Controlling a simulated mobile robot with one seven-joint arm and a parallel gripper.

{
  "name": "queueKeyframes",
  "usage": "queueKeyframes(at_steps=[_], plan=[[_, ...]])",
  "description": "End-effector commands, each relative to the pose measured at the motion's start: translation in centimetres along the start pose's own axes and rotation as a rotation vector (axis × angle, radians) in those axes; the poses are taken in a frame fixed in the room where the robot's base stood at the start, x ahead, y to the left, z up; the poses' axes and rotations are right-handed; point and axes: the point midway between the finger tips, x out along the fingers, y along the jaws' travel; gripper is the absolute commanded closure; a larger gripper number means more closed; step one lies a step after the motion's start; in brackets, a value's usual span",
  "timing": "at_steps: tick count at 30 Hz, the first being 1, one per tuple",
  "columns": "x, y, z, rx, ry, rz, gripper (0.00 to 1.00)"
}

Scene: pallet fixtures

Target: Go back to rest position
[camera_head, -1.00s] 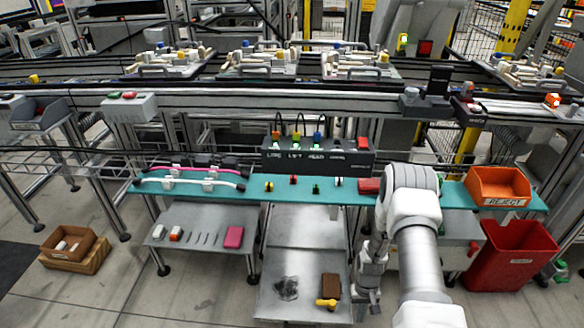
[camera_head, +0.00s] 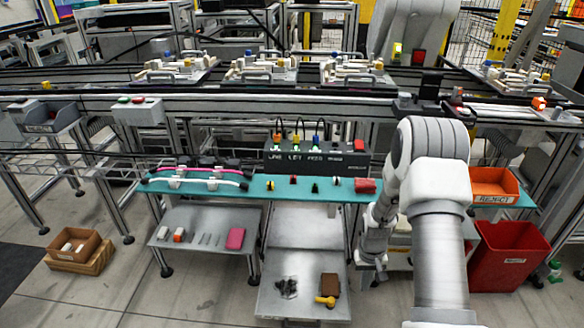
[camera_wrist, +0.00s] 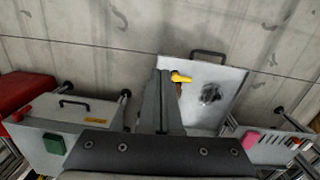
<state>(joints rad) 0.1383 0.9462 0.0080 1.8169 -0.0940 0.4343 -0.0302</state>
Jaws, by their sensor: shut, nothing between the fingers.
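My gripper shows in the wrist view (camera_wrist: 163,98) with its dark fingers together and nothing between them. In the head view its end (camera_head: 378,272) hangs low, just right of the metal cart top (camera_head: 310,300). My white arm rises in front of the right part of the teal bench (camera_head: 325,192) and hides some of it. In the wrist view the fingers partly cover a brown block on the cart, and a yellow-handled item (camera_wrist: 181,78) shows beside them.
A red bin (camera_head: 508,258) and an orange reject tray (camera_head: 493,184) stand right of my arm. A low grey table (camera_head: 205,228) with small parts stands left of the cart. Open floor lies in front.

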Motion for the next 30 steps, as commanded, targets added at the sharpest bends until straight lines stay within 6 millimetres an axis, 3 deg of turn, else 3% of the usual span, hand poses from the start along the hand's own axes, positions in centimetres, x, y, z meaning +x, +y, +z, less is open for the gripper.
queueKeyframes(at_steps=[1, 3, 9, 15, 24, 30], plan=[[-2.7, -0.1, -0.4, 0.0, 0.025, 0.004, 1.0], [-5.7, -0.2, -0.5, 0.001, 0.051, 0.007, 1.0], [-13.9, -0.9, 0.3, 0.002, 0.12, 0.013, 1.0], [-21.3, -1.6, 2.5, 0.003, 0.19, 0.016, 1.0], [-30.3, -2.8, 7.8, 0.003, 0.296, 0.012, 1.0], [-34.6, -3.6, 12.3, 0.0, 0.367, 0.006, 1.0]])
